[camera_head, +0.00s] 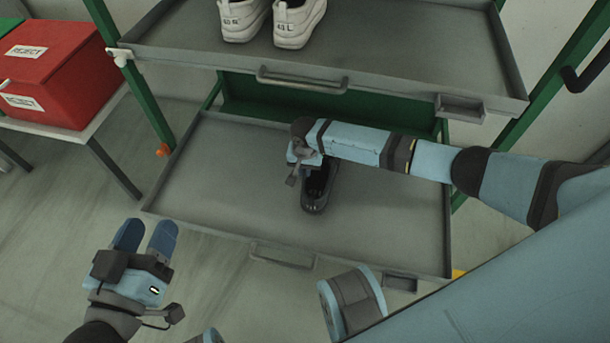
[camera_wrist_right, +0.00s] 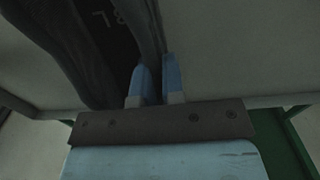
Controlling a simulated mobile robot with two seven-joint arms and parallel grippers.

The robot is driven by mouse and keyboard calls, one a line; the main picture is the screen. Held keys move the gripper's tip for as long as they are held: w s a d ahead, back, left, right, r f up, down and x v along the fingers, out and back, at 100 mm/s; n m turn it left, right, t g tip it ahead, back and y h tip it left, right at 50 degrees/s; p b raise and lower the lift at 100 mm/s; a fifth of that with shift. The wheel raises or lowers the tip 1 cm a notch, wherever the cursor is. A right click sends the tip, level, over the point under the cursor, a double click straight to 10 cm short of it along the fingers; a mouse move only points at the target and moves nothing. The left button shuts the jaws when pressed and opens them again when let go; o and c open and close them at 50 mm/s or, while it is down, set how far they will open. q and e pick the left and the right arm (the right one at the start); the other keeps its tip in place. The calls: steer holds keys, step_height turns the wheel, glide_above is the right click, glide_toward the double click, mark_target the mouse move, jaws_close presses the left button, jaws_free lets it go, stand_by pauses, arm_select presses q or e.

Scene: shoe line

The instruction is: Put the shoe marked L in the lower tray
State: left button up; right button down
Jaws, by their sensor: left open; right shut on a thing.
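A dark shoe (camera_head: 317,192) is over the floor of the grey lower tray (camera_head: 235,165), near its middle; I cannot tell if it rests on it. My right gripper (camera_head: 308,168) reaches in from the right and is shut on this shoe. In the right wrist view, the right gripper (camera_wrist_right: 154,85) pinches the wall of the dark shoe (camera_wrist_right: 62,50) at its opening. A pale marking inside the shoe looks like an inverted L with another character. My left gripper (camera_head: 146,234) is open and empty, left of the lower tray's front edge.
The upper tray (camera_head: 400,60) overhangs the back of the lower one and holds a white pair, marked 40 R (camera_head: 242,18) and 40 L (camera_head: 298,22). Green rack posts flank the trays.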

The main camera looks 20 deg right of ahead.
step_height(320, 180, down, 2)
steer(key=shift+w+f, duration=0.1)
arm_select(q)
steer(key=shift+f+g, duration=0.3)
steer(key=shift+f, duration=0.45)
arm_select(e)
steer(key=c, duration=1.2)
jaws_free()
steer(key=shift+r, duration=0.4)
step_height(320, 180, up, 7)
steer(key=p, duration=0.3)
steer(key=shift+p, duration=0.3)
arm_select(q)
steer(key=r+t, duration=0.1)
steer(key=r, duration=0.2)
steer(key=r+t, duration=0.1)
steer(key=r, duration=0.1)
steer(key=shift+a+r, duration=0.2)
steer(key=shift+r, duration=0.2)
arm_select(e)
steer(key=shift+f, duration=0.1)
